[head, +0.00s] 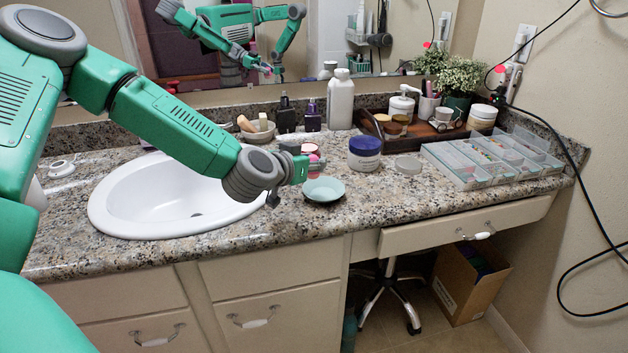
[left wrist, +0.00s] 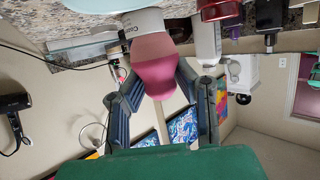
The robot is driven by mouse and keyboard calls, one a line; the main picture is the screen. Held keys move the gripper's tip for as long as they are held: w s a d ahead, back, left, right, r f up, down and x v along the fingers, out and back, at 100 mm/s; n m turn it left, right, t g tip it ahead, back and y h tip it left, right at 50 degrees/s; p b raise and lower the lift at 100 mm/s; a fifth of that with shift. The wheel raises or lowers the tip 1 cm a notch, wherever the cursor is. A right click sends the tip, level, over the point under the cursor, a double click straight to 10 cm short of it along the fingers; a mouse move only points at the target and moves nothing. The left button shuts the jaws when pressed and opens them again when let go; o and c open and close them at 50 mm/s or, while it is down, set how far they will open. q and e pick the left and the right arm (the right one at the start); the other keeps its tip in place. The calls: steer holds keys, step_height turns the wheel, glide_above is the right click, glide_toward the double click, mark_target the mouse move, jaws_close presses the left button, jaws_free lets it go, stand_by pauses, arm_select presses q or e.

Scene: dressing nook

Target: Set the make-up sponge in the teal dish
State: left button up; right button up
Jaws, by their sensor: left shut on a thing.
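The pink make-up sponge (left wrist: 160,68) sits between the fingers of my left gripper (left wrist: 162,95) in the left wrist view, and the gripper is shut on it. In the head view, my left gripper (head: 303,167) is over the counter, just behind and left of the teal dish (head: 323,190). The sponge is hard to tell apart from the pinkish items there. The dish looks empty; its pale edge also shows at the top of the left wrist view (left wrist: 100,5). My right gripper is not directly in view.
The sink (head: 165,200) lies left of the dish. A blue-lidded jar (head: 364,153) and a clear compartment box (head: 490,160) stand to the right. A wooden tray (head: 420,133) and bottles stand behind.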

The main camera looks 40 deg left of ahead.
mark_target(311, 177)
arm_select(q)
steer(key=f, duration=0.1)
steer(key=f+b, duration=0.1)
steer(key=f, duration=0.1)
steer(key=shift+a+f, duration=0.25)
steer(key=shift+f, duration=0.15)
steer(key=shift+a, duration=0.2)
steer(key=shift+d, duration=0.15)
steer(key=shift+d+f+b, duration=0.2)
steer(key=shift+f+b, duration=0.2)
steer(key=shift+f, duration=0.05)
steer(key=o, duration=0.8)
steer(key=shift+a, duration=0.1)
steer(key=shift+o, duration=0.2)
steer(key=shift+a, duration=0.1)
